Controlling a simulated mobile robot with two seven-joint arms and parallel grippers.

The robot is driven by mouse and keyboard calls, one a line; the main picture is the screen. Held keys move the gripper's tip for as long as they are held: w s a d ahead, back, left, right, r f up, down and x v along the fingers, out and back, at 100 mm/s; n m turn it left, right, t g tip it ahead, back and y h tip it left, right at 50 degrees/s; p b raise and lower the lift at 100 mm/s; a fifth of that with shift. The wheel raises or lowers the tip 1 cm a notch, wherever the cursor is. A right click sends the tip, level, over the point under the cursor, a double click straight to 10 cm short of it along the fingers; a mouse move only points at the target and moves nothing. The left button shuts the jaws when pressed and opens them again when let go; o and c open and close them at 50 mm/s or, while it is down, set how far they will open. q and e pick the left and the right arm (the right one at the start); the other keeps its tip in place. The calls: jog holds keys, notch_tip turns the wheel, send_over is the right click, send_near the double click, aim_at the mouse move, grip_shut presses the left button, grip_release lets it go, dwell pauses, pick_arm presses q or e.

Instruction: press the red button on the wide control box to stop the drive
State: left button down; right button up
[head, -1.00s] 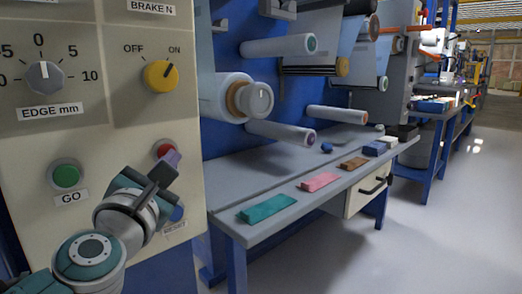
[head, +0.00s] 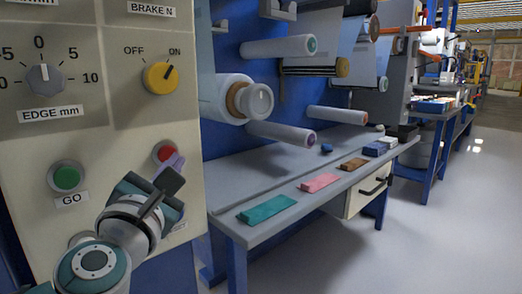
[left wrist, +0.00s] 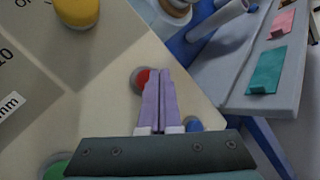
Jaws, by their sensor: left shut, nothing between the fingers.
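The wide control box (head: 115,120) fills the left of the head view, with a cream face. Its red button (head: 165,151) sits low on the right side in a grey ring, its lower right part hidden by my gripper. My left gripper (head: 175,163) is shut and empty, its purple fingers just below and right of the red button. In the left wrist view the red button (left wrist: 140,79) shows left of the closed fingertips (left wrist: 160,72), partly covered by them. I cannot tell whether they touch it. My right gripper is not in view.
A green GO button (head: 66,177) lies left of the red one. A yellow OFF/ON knob (head: 160,76) is above. A blue button (left wrist: 193,124) shows beside the fingers. A grey bench (head: 290,190) with coloured blocks and film rollers (head: 278,46) stand to the right.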

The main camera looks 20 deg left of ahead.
pick_arm(q)
jog(key=shift+d, duration=0.1)
jog(key=d, duration=0.1)
jog(key=s+d, duration=0.1)
jog(key=d, duration=0.1)
jog(key=s+d, duration=0.1)
jog(key=shift+d, duration=0.2)
dwell(0.3)
dwell(0.6)
